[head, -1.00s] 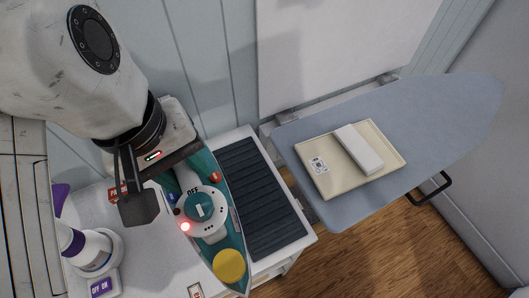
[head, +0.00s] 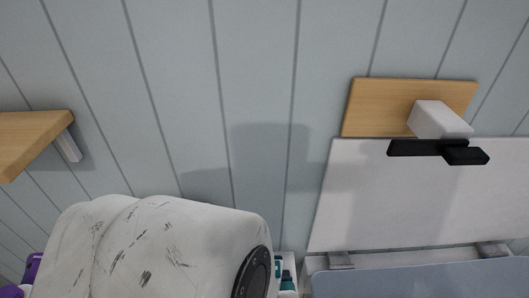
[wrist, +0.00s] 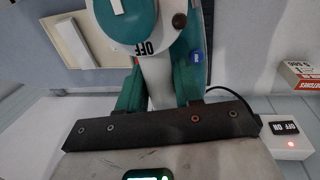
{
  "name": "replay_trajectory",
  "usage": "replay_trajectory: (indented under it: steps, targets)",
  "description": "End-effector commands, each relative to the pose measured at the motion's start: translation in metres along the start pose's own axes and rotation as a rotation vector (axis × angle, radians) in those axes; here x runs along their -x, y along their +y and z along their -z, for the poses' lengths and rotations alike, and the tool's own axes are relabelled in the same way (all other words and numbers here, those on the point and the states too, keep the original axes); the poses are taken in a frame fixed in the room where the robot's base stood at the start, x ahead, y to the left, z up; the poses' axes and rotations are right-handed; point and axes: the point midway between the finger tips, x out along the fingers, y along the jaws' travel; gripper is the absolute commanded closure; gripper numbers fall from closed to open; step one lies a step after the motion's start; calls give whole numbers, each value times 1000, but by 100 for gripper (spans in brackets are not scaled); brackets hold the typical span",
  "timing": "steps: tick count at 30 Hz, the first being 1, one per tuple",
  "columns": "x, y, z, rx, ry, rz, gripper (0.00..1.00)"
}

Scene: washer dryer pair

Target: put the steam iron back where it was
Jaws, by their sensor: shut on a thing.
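The steam iron (wrist: 125,22), teal and white with an OFF dial, fills the upper middle of the wrist view. My gripper (wrist: 158,78) is shut on the iron at its white handle, in front of the dark palm bar. The fingertips are hard to make out against the iron. In the head view only a small teal part of the iron (head: 286,274) shows at the bottom edge, beside my arm.
A cream tray (wrist: 61,47) with a white block (wrist: 73,40) shows at upper left in the wrist view. A white switch box (wrist: 290,147) with a red light is at right. In the head view, a wooden shelf (head: 30,138) and the ironing board (head: 430,281) flank my arm.

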Motion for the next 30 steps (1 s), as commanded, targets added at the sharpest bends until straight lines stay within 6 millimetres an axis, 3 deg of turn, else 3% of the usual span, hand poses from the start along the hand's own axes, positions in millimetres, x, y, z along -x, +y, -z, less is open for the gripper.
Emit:
replay_trajectory:
  steps: [6, 12, 23, 30]
  targets:
    - [-18, -7, 41, -1, -1, -5, 100]
    - [-47, -16, 64, 1, 1, -4, 100]
    - [-65, -22, 80, -1, 1, -2, 100]
    - [-88, -28, 84, 2, -1, -1, 100]
